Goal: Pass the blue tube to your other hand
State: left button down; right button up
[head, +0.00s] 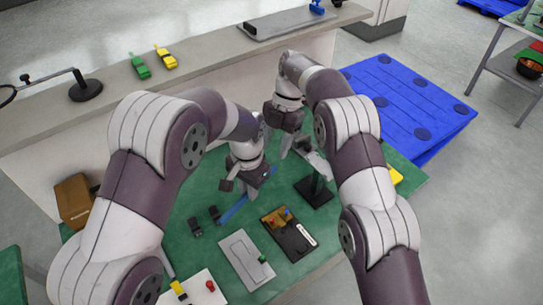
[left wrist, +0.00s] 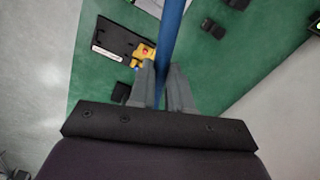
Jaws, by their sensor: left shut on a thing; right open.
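The blue tube (head: 234,210) is long and thin and is held in my left gripper (head: 246,184). In the head view its lower part sticks out to the lower left of that gripper, over the green table; the middle is hidden by the hand. In the left wrist view the tube (left wrist: 171,30) runs up between the two grey fingers (left wrist: 163,88), which are shut on it. My right gripper (head: 296,146) is open and empty, above and to the right of the left one in the head view, apart from the tube.
Below on the green table (head: 345,213) are a black stand (head: 313,191), a black plate (head: 297,244) with yellow, red and blue parts, a grey plate (head: 241,256), small black blocks (head: 195,228) and a white tray (head: 216,300). A grey counter (head: 210,57) runs behind.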

jog(key=x, duration=0.5)
jog(key=shift+a+f, duration=0.1)
jog(key=shift+f, duration=0.2)
grip_shut()
pick_arm(q)
jog(key=c, duration=0.9)
grip_release()
jog(key=shift+c, duration=0.2)
